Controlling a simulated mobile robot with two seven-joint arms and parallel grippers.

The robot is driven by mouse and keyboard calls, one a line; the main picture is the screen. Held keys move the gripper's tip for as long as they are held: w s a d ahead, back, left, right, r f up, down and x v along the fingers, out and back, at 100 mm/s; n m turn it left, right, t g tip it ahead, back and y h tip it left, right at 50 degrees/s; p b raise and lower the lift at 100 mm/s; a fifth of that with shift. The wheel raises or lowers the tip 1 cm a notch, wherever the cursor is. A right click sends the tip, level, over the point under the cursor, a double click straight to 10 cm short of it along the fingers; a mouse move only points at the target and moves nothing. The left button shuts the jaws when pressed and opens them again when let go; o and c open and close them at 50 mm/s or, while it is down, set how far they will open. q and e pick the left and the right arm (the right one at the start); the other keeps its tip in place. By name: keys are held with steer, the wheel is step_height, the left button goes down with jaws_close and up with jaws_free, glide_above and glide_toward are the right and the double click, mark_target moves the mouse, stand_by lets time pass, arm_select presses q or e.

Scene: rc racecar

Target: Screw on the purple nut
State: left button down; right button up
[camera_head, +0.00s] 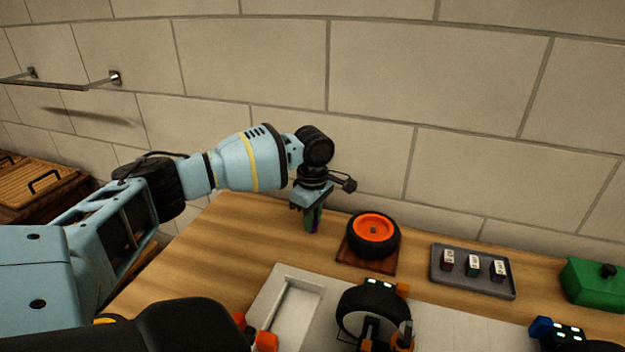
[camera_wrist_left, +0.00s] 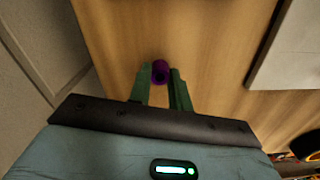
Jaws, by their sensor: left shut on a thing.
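My left gripper (camera_head: 313,220) points down over the wooden worktop, left of the orange wheel. In the left wrist view, its green fingers (camera_wrist_left: 165,82) are shut on the purple nut (camera_wrist_left: 160,70), a small ring held at the fingertips. Only a sliver of purple shows in the head view. I cannot tell whether the nut touches the worktop. An orange wheel with a black tyre (camera_head: 373,232) lies on a brown square base (camera_head: 382,268). A second black wheel (camera_head: 374,311) stands upright at the front on the car. My right gripper is not clearly in view.
A grey tray (camera_head: 470,288) with several small labelled blocks lies right of the orange wheel. A green box (camera_head: 597,283) is at the far right. A pale panel (camera_head: 305,283) covers the front middle. A tiled wall (camera_head: 370,150) closes off the back.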

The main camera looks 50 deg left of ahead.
arm_select(q)
steer(key=shift+r, duration=0.15)
steer(key=shift+r, duration=0.2)
step_height(320, 180, up, 3)
steer(key=shift+d+r+p, duration=0.1)
steer(key=shift+p, duration=0.4)
steer(key=s+d, duration=0.3)
steer(key=s+d+p, duration=0.1)
steer(key=s+d, duration=0.3)
steer(key=s+d+r+p, duration=0.1)
steer(key=s+d, duration=0.3)
steer(key=shift+s, duration=0.25)
steer(key=w+d+r+m+p, duration=0.1)
steer(key=w+r+m+p, duration=0.1)
steer(key=w+r+m, duration=0.2)
steer(key=w+d+r+m+p, duration=0.1)
steer(key=w+r+m, duration=0.4)
steer(key=w, duration=0.8)
steer(key=m, duration=0.3)
steer(key=shift+p, duration=0.4)
steer(key=shift+w+d, duration=0.1)
